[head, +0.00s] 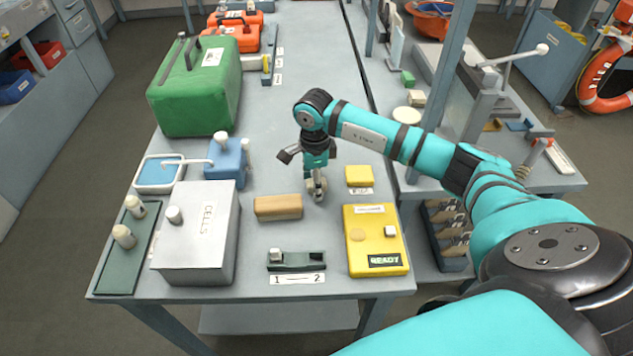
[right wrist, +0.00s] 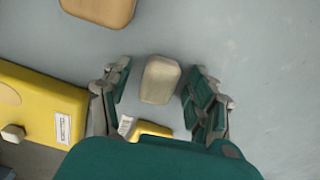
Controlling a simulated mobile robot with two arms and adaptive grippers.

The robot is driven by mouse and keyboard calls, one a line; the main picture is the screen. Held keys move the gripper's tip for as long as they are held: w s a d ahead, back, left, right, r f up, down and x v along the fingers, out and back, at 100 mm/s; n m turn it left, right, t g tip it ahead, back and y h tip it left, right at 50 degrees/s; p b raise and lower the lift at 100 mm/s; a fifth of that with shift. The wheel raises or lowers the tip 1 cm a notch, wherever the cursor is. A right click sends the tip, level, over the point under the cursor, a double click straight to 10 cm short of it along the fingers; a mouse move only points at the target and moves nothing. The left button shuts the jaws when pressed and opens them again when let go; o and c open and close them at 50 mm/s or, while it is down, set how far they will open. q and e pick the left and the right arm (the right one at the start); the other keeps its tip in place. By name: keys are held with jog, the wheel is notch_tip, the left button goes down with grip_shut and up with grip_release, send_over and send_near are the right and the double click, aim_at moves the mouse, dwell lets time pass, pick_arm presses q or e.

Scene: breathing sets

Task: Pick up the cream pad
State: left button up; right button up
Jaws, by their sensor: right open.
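The cream pad (right wrist: 160,80) is a small rounded beige block lying on the table, seen in the right wrist view. My right gripper (right wrist: 159,94) is open, with one finger on each side of the pad and a visible gap at both sides. In the head view my right gripper (head: 312,180) points down at the table, just behind and right of a tan wooden block (head: 278,207). There the pad is largely hidden by the fingers. My left gripper is not in view.
A small yellow box (head: 359,176) stands right of the gripper, and a yellow READY case (head: 375,243) in front right. A dark green tray marked 1 and 2 (head: 297,261), a grey CELLS box (head: 199,237) and a green canister (head: 196,88) are nearby.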

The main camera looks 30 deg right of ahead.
jog(key=c, duration=1)
notch_tip(320, 180, up, 9)
jog(key=shift+f+b, duration=0.1)
jog(key=shift+b, duration=0.9)
jog(key=shift+c, duration=0.2)
jog(key=shift+r, duration=0.65)
